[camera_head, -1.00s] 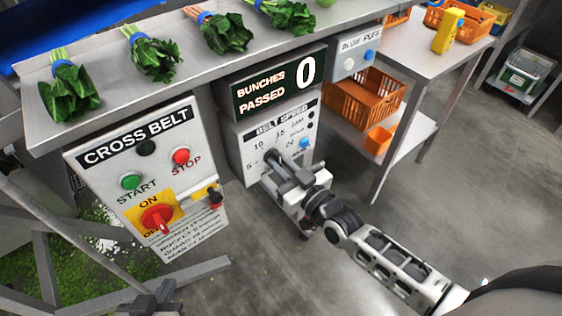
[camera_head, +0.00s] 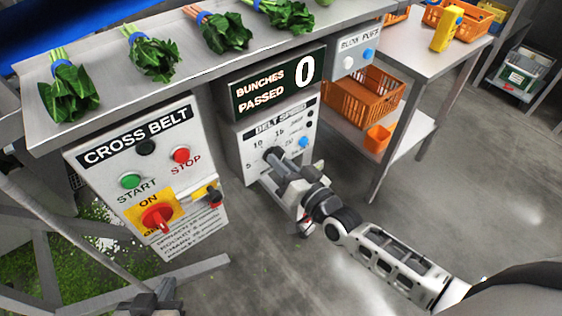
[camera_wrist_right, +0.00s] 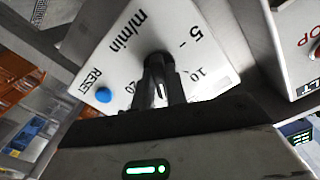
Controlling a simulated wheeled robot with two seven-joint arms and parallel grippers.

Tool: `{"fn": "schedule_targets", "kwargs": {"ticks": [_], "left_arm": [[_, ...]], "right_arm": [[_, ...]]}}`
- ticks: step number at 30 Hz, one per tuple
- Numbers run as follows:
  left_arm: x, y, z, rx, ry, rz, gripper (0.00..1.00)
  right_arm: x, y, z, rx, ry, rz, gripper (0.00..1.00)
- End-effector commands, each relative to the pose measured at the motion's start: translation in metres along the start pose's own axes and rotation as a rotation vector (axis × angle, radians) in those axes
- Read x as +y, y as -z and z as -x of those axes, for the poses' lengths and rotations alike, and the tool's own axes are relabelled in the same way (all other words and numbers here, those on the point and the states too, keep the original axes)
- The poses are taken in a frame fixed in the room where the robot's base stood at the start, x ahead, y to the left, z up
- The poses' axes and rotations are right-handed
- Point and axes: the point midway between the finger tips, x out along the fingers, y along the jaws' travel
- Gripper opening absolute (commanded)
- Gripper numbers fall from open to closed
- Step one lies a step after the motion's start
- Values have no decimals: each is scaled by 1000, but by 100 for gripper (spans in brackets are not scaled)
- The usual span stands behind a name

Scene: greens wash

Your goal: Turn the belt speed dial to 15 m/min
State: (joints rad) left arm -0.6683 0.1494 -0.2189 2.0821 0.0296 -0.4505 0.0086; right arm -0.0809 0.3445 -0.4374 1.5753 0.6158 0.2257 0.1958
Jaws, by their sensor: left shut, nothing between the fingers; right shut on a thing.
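The belt speed panel (camera_head: 250,170) is a white box under the counter with a dial scale; 5, 10, 15 and 20 can be made out. My right gripper (camera_head: 274,158) is shut on the black dial knob, in front of the panel. In the right wrist view the dial knob (camera_wrist_right: 158,62) sits between the fingertips (camera_wrist_right: 161,82). There 5, 10 and 20 show around it, while the fingers cover the scale between 10 and 20. I cannot tell the pointer's exact reading. My left gripper (camera_head: 152,298) is shut and empty at the bottom edge.
A blue reset button (camera_head: 303,142) is close beside the dial. The cross belt panel (camera_head: 150,180) with start, stop and a red switch stands to the left. A display (camera_head: 278,84) reading 0 is above. Leafy bunches (camera_head: 155,58) lie on the counter. Orange crates (camera_head: 362,98) are at right.

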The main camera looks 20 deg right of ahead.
Motion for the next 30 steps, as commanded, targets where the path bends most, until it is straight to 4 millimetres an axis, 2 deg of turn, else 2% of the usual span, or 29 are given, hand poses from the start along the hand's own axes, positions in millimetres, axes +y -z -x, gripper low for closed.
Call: {"fn": "schedule_targets", "kwargs": {"ticks": [10, 11, 13, 23, 26, 30], "left_arm": [[0, 1, 0, 1, 0, 0, 0], [0, 1, 0, 1, 0, 0, 0], [0, 1, 0, 1, 0, 0, 0], [0, 1, 0, 2, 0, 0, 0], [0, 1, 0, 1, 0, 0, 0], [0, 1, 0, 1, 1, 0, 0]], "right_arm": [[0, -1, 1, -3, -1, -1, 0], [0, -1, 1, -3, -1, -1, 16], [0, -1, 0, -2, -1, -1, 35], [0, -1, 2, -1, -1, 0, 35], [0, -1, 12, -3, -1, -1, 35], [1, -2, 38, -5, -2, 0, 35]]}}
